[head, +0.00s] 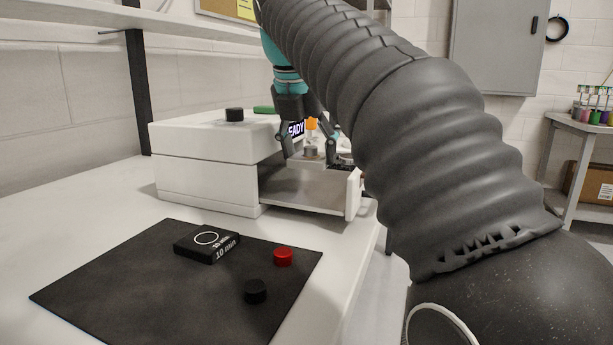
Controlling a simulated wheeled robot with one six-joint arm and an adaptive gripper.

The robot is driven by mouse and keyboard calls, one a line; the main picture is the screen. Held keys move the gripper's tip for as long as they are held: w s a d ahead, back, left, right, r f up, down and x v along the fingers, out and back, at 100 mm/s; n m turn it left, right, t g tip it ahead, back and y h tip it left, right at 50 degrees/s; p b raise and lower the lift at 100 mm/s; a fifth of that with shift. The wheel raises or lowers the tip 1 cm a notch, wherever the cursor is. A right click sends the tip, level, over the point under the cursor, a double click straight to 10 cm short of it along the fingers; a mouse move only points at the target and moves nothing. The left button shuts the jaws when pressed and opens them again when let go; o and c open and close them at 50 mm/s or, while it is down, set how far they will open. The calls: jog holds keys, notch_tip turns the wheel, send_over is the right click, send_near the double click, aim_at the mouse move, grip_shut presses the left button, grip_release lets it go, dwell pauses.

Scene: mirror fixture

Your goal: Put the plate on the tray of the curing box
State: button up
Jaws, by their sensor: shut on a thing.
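The curing box (205,165) is a white box on the bench, with its tray (305,190) drawn out to the right as an open drawer. My gripper (311,157) points down over the tray, its two fingers spread to either side of a small grey piece with an orange part above it (311,125). It is shut on the plate, of which little can be made out between the fingers. Whether the plate touches the tray cannot be told. My arm hides the area right of the tray.
A black mat (150,280) lies in front, bearing a black timer block (207,247), a red cap (283,257) and a black cap (255,291). Another black knob (235,114) and a green item (264,109) are on top of the box. A side table (585,125) stands at right.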

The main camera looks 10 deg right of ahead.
aim_at(306, 191)
jog(key=shift+w+a+f, duration=0.15)
jog(key=shift+a, duration=0.05)
jog(key=shift+f, duration=0.3)
jog(key=shift+f+b, duration=0.8)
jog(key=shift+f, duration=0.9)
jog(key=shift+f, duration=0.15)
jog(key=o, duration=1.1)
jog(key=shift+p+v, duration=1.55)
jog(key=shift+v, duration=4.6)
